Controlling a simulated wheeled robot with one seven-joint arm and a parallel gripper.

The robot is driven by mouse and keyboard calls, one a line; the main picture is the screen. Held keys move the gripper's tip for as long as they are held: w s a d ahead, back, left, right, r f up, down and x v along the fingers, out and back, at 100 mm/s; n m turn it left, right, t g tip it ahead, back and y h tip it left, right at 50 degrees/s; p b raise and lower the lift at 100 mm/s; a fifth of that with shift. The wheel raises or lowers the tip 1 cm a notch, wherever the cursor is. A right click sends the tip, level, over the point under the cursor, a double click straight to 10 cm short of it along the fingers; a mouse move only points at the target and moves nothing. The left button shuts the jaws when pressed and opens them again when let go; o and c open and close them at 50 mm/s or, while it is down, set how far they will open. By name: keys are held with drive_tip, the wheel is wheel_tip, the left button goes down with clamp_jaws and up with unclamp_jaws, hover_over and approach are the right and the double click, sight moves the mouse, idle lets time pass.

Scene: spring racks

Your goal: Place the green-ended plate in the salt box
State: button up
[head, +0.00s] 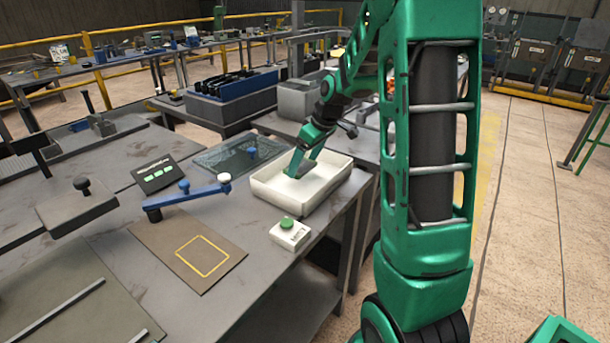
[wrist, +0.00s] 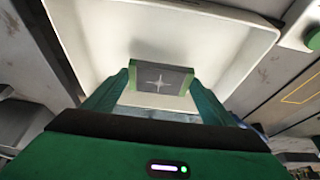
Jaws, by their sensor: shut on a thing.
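A dark grey plate (wrist: 160,78) with green ends and a pale star mark shows in the wrist view, between the two green fingers of my gripper (wrist: 163,94). My gripper is shut on it. The white open box (head: 262,191) stands on the bench in the head view, and its pale inside fills much of the wrist view (wrist: 88,28). My gripper (head: 303,164) reaches down into the box's opening from above. In the head view the plate is small and mostly hidden by the gripper. I cannot tell whether it touches the box floor.
A small white box with a green button (head: 287,225) stands just in front of the white box. A blue lever (head: 187,195), a mat with a yellow outline (head: 190,252) and a small dark panel (head: 158,174) lie to its left. A blue bin (head: 232,97) stands behind.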

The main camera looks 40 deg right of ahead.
sight(310, 169)
drive_tip(key=shift+s+d+f, duration=0.15)
drive_tip(key=shift+d+f, duration=0.1)
drive_tip(key=shift+d, duration=0.15)
drive_tip(key=shift+f, duration=2)
drive_tip(key=o, duration=1.8)
drive_tip(key=shift+o, duration=0.2)
